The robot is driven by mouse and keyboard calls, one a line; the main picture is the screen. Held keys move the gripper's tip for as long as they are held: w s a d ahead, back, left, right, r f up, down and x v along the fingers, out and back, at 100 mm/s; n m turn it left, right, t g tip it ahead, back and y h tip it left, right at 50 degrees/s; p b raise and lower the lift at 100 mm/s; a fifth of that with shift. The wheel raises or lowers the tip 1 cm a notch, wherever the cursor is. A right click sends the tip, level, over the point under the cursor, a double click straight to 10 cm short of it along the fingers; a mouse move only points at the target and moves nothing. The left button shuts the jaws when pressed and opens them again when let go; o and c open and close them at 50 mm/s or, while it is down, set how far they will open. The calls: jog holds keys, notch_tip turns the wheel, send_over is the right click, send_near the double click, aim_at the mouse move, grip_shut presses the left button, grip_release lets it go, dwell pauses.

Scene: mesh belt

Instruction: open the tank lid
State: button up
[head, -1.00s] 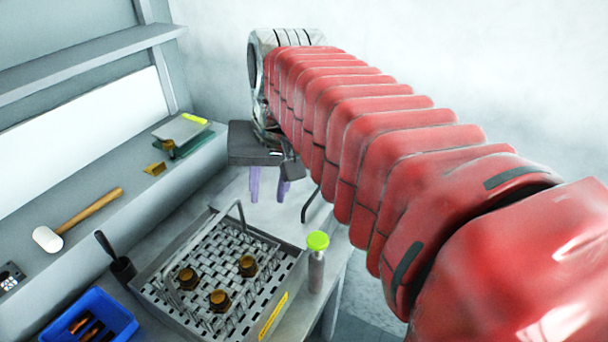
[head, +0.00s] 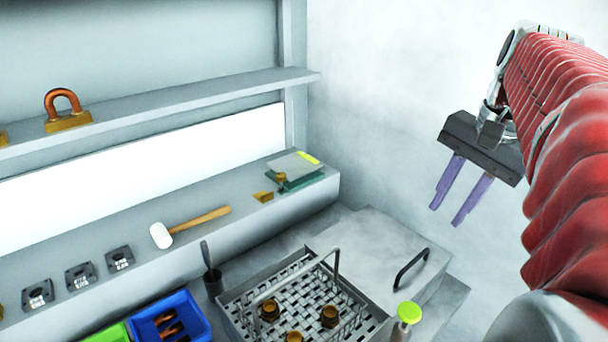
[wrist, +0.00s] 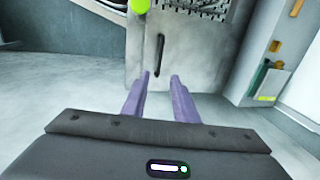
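The tank lid (head: 365,248) is a flat pale grey plate at the back right of the bench, lying level and looking closed. Its black bar handle (head: 411,268) stands near its right edge. In the wrist view the lid (wrist: 195,60) and handle (wrist: 160,55) lie beyond my fingers. My gripper (head: 446,214) has two purple fingers, apart with nothing between them. It hangs in the air above and to the right of the handle, not touching it. In the wrist view the handle lines up with the gap between the fingertips (wrist: 160,76).
A wire basket (head: 337,262) with brown parts stands left of the lid. A bottle with a green cap (head: 409,312) stands in front of the lid. A mallet (head: 190,228), a blue bin (head: 196,303) and a shelf (head: 180,100) are on the left. The air around my gripper is free.

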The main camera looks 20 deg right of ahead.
aim_at(416, 259)
jog(key=shift+f, duration=0.1)
jog(key=w+f, duration=0.1)
jog(key=f, duration=0.8)
jog(key=w+a+f, duration=0.1)
jog(key=f, duration=0.3)
jog(key=shift+w+f, duration=0.2)
jog(key=shift+w, duration=0.1)
grip_shut()
dwell(1.1)
